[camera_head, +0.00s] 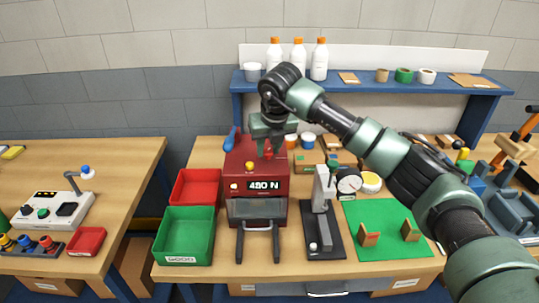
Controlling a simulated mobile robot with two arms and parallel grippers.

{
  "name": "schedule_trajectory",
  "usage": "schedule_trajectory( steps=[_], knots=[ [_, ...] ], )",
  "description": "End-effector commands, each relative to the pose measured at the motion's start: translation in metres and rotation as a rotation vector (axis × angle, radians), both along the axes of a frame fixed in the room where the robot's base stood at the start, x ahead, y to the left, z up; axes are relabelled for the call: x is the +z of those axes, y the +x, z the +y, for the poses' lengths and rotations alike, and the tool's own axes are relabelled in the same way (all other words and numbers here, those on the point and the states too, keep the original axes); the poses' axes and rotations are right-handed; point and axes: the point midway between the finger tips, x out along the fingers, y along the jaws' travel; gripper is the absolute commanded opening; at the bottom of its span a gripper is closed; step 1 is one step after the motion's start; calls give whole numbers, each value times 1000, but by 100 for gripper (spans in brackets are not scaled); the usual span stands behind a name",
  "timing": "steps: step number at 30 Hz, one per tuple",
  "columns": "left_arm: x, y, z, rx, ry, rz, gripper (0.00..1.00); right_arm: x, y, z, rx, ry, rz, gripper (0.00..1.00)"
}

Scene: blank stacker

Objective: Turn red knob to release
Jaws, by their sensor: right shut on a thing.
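A dark red machine (239,164) with a "480 N" display stands on the middle workbench. My right gripper (268,151) reaches down from above onto the machine's upper front. Its fingers are shut on a small red knob (268,155), of which only a little shows between the fingertips. A yellow button (250,166) sits just left of the fingers, and a small light-coloured lamp (234,186) sits left of the display. My left gripper is not in view.
Red and green bins (185,222) stand left of the machine. A grey stand on a black base (320,235), a dial gauge (349,183) and a green mat (385,245) lie to the right. A blue shelf (420,88) with bottles stands behind.

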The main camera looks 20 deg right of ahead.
Motion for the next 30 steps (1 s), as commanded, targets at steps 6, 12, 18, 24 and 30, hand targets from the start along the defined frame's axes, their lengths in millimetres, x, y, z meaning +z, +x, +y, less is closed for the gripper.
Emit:
schedule_trajectory(
  steps=[6, 12, 18, 24, 30],
  knots=[
    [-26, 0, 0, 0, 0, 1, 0, -2, 2, 3, -206, 1, -7, 0],
    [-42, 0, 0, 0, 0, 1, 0, -1, 3, 4, -398, 1, -8, 0],
    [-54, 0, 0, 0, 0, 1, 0, 0, 3, 5, -588, 2, -7, 0],
    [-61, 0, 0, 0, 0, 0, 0, 1, 4, 6, -765, 2, -6, 0],
    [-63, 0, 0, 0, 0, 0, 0, 2, 5, 6, -906, 2, -6, 0]
  ],
)
